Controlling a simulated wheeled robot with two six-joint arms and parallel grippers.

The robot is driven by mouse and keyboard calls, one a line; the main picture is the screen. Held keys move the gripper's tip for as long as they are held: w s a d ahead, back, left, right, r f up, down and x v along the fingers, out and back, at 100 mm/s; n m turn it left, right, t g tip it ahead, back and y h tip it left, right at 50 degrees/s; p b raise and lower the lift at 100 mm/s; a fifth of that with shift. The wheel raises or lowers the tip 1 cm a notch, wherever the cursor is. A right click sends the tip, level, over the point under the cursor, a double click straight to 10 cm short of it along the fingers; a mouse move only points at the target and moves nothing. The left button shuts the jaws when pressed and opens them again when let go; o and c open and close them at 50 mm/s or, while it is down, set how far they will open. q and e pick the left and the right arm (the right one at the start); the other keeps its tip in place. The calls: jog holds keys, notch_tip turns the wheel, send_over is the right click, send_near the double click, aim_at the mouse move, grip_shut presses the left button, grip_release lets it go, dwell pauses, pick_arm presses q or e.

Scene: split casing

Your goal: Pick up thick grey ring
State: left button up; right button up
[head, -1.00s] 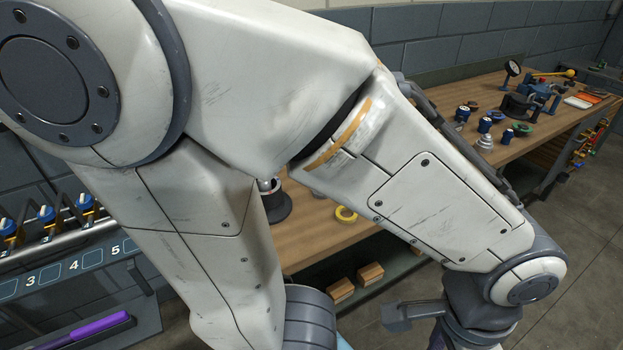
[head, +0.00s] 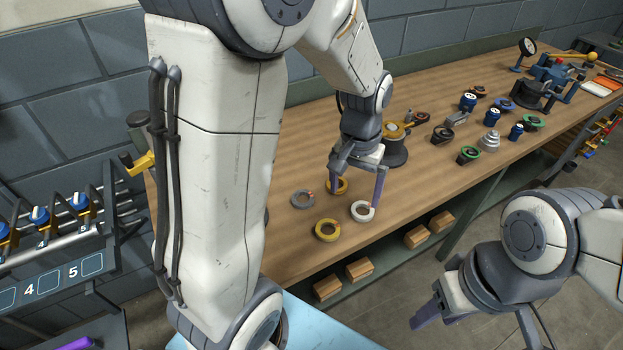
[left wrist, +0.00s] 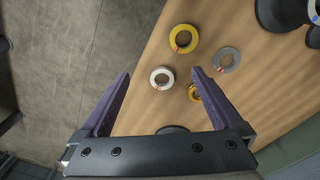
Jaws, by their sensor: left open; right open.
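A grey ring (head: 303,206) with a small red mark lies flat on the wooden bench. It also shows in the left wrist view (left wrist: 235,56), right of centre. My left gripper (head: 355,196) points down over the bench, open and empty, to the right of the grey ring and apart from it. In the left wrist view the open jaws (left wrist: 160,73) have a white ring (left wrist: 153,78) between their tips. I cannot tell the grey ring's thickness well. My right gripper (head: 475,328) is open and empty, off the bench's front edge at the lower right.
A yellow ring (head: 327,238), a white ring (head: 362,219) and another yellow ring (head: 341,186), partly behind the left gripper, lie near the grey one. Round parts and blue cylinders (head: 467,102) stand further right. Wooden blocks (head: 361,268) sit on a shelf below.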

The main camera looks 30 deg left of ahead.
pick_arm(q)
jog(key=w+a+f+n+p, duration=0.1)
jog(key=w+a+f+n, duration=0.1)
jog(key=a, duration=0.6)
jog(key=w+a+f+n, duration=0.2)
jog(key=w+a+n, duration=0.1)
jog(key=a, duration=0.4)
send_over(303, 201)
jog(key=f, duration=0.2)
jog(key=f+p, duration=0.1)
jog(key=f, duration=0.1)
jog(key=shift+w+a+f, duration=0.2)
jog(key=shift+f, duration=0.05)
jog(key=f, duration=0.1)
jog(key=f+p, duration=0.1)
jog(key=f, duration=0.3)
jog(key=shift+s+d+f+p, duration=0.25)
jog(key=shift+s+p, duration=0.05)
jog(key=shift+f, duration=0.35)
jog(key=c, duration=1.2)
jog(key=shift+c, duration=0.2)
jog(key=shift+r, duration=0.15)
